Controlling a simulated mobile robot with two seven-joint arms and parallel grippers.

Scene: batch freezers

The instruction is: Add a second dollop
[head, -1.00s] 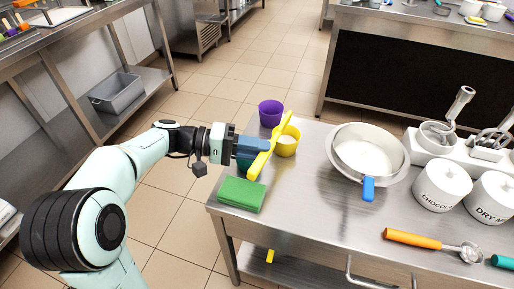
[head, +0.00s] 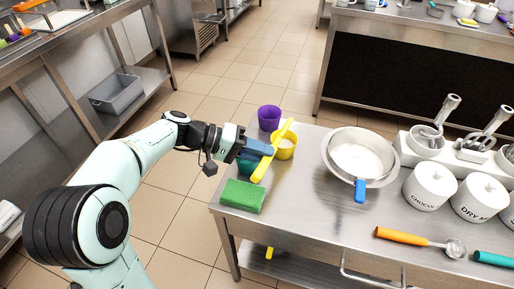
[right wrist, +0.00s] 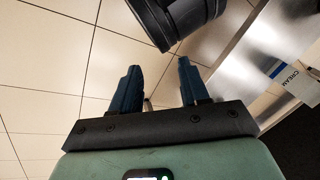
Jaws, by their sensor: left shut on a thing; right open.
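My left gripper (head: 260,150) is shut on a yellow spatula (head: 262,170), near the table's left edge. The spatula is tilted, its upper end beside or over the yellow cup (head: 285,152); I cannot tell whether they touch. Pale stuff shows inside the yellow cup. A purple cup (head: 269,117) stands behind it. A teal cup (head: 246,168) is mostly hidden under my gripper. A large metal bowl (head: 388,166) with a pale inside stands to the right, a blue handle (head: 361,190) over its front rim. My right gripper (right wrist: 158,70) is open and empty in the right wrist view.
A green sponge (head: 242,195) lies at the table's front left. Behind the canisters stands a white holder (head: 412,152) with metal tools. The table's middle front is clear.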

